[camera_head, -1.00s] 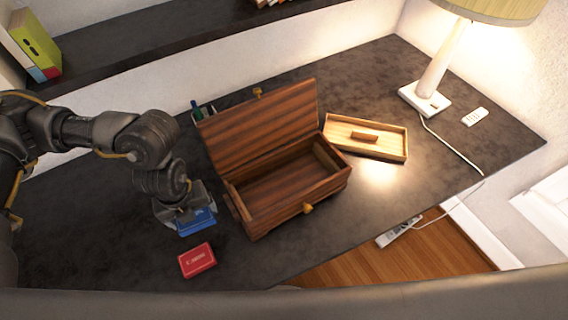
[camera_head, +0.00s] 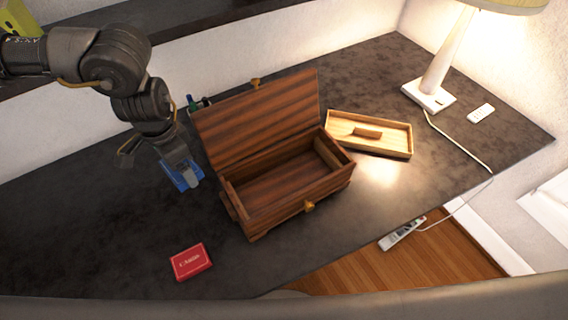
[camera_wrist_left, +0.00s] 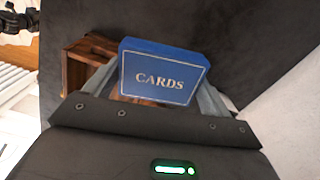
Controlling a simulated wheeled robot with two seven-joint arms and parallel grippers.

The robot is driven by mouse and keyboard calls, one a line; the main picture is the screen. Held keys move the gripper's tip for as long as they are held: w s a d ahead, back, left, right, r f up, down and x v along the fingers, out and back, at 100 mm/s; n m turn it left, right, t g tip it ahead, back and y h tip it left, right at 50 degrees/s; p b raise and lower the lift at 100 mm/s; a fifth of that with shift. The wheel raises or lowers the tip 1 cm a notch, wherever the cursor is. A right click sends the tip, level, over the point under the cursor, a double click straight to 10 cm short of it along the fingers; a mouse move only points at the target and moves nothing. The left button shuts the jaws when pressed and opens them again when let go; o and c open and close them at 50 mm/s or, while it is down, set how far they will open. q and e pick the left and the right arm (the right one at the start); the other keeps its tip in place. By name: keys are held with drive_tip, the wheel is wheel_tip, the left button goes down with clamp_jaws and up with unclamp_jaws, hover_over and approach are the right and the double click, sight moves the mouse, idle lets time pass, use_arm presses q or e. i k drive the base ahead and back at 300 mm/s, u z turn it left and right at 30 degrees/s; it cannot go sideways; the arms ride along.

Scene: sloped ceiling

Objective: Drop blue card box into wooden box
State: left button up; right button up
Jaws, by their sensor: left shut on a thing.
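The blue card box (camera_head: 182,177) is held in my left gripper (camera_head: 178,165), above the desk to the left of the wooden box. In the left wrist view the blue card box (camera_wrist_left: 163,72), marked "CARDS", sits between the two fingers of my left gripper (camera_wrist_left: 158,85). The wooden box (camera_head: 284,190) stands on the desk with its lid (camera_head: 257,118) raised, and the part of its inside that shows looks empty. Part of the wooden box (camera_wrist_left: 75,68) shows behind the card box in the left wrist view. My right gripper is in neither view.
A red card box (camera_head: 191,262) lies near the front of the dark desk (camera_head: 90,225). A light wooden tray (camera_head: 400,152) lies right of the wooden box. A lamp (camera_head: 430,95) and a white remote (camera_head: 481,113) stand further right. Pens (camera_head: 192,103) are behind the lid.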

sight(282, 186)
drive_tip(key=k, duration=1)
drive_tip(key=z, duration=1.45)
drive_tip(key=i, duration=2.05)
drive_tip(key=u, duration=2.3)
